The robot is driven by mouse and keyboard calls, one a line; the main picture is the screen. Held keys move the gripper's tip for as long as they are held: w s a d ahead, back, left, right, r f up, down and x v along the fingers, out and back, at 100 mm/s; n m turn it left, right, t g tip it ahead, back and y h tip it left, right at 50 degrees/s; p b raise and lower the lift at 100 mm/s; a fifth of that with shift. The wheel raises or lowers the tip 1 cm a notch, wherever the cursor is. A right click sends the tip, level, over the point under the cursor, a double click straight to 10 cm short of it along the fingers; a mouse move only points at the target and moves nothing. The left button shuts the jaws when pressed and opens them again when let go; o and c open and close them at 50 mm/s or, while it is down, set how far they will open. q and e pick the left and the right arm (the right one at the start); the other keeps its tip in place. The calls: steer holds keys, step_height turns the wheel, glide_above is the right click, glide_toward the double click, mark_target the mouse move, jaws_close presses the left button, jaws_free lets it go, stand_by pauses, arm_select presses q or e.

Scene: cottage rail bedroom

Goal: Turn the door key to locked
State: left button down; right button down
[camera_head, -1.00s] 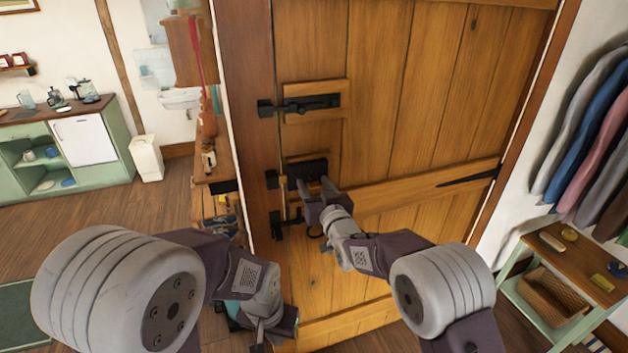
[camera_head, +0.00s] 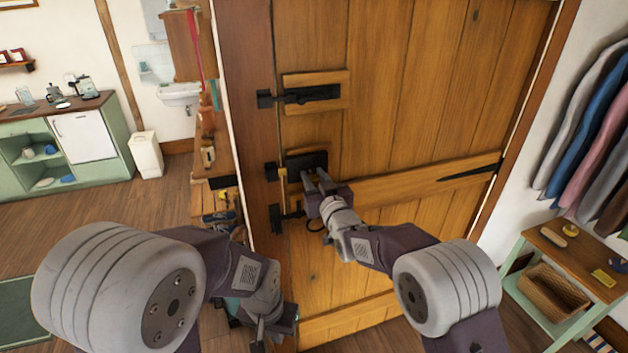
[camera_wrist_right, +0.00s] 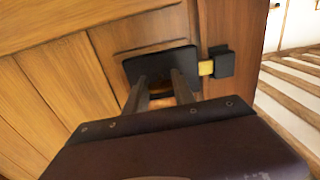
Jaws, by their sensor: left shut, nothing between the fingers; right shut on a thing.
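The black lock case (camera_head: 308,160) is on the wooden door (camera_head: 400,100), at the middle of its left side. It also shows in the wrist view (camera_wrist_right: 160,62). A brass bolt (camera_wrist_right: 206,68) bridges the gap between the case and the black keeper (camera_wrist_right: 222,62) on the frame. My right gripper (camera_head: 316,178) is at the case face, its fingers shut on the key. The key is mostly hidden by the fingers, and its angle cannot be read. My left gripper (camera_head: 268,322) is low, left of the door's lower part, shut and empty.
A black sliding bolt (camera_head: 312,94) is above the lock, and another black fitting (camera_head: 285,216) is below it. A shelf with a basket (camera_head: 552,295) stands at the right under hanging clothes. A narrow workbench (camera_head: 212,165) is left of the door frame.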

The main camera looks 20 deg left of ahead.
steer(key=c, duration=1)
jaws_free()
steer(key=shift+c, duration=0.2)
steer(key=shift+s+d, duration=0.15)
steer(key=shift+s, duration=0.1)
steer(key=b+v, duration=0.3)
steer(key=v, duration=0.5)
steer(key=shift+s+d, duration=0.2)
